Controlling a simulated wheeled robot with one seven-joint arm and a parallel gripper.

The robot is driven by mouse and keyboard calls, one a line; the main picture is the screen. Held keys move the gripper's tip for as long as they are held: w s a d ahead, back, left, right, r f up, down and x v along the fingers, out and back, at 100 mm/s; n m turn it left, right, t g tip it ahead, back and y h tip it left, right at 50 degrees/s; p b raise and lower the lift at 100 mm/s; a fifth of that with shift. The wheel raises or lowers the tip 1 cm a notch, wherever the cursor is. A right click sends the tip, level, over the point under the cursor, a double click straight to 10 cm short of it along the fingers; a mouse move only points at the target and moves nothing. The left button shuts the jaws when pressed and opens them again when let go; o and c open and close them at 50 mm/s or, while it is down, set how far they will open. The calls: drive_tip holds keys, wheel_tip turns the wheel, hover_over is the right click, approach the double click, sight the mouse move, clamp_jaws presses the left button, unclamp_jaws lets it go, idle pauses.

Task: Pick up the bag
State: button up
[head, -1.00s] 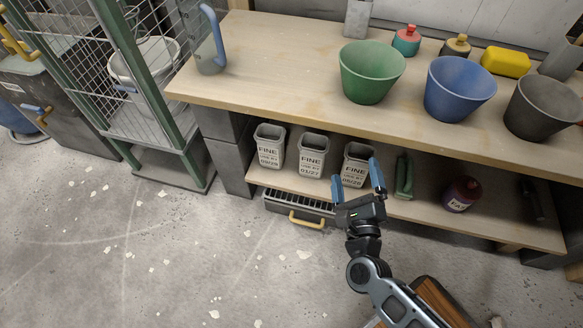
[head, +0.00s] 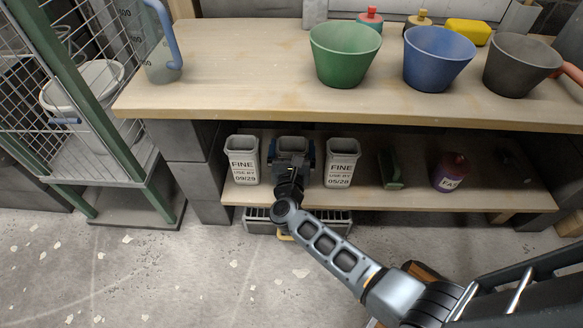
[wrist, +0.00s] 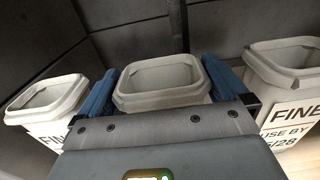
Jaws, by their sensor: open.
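Three pale grey open-topped bags marked FINE stand in a row on the lower shelf. The left bag (head: 242,163) reads 09/29 and the right bag (head: 341,165) reads 05/28. My gripper (head: 290,160) is at the middle bag (head: 293,142), hiding its label. In the wrist view, the blue fingers of my gripper (wrist: 163,88) are apart, one on each side of the middle bag (wrist: 160,97). I cannot tell whether they touch it. The right bag (wrist: 285,85) and left bag (wrist: 45,108) stand close beside the fingers.
The workbench top (head: 230,70) overhangs the lower shelf (head: 408,199). A green bucket (head: 345,58), a blue bucket (head: 437,60) and a dark bucket (head: 520,68) stand on top. Right of the bags are a green object (head: 391,170) and a purple bottle (head: 450,175). A wire cage (head: 100,130) stands left.

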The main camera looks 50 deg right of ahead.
drive_tip(key=shift+x, duration=1.3)
drive_tip(key=shift+c, duration=0.4)
drive_tip(key=c, duration=1.5)
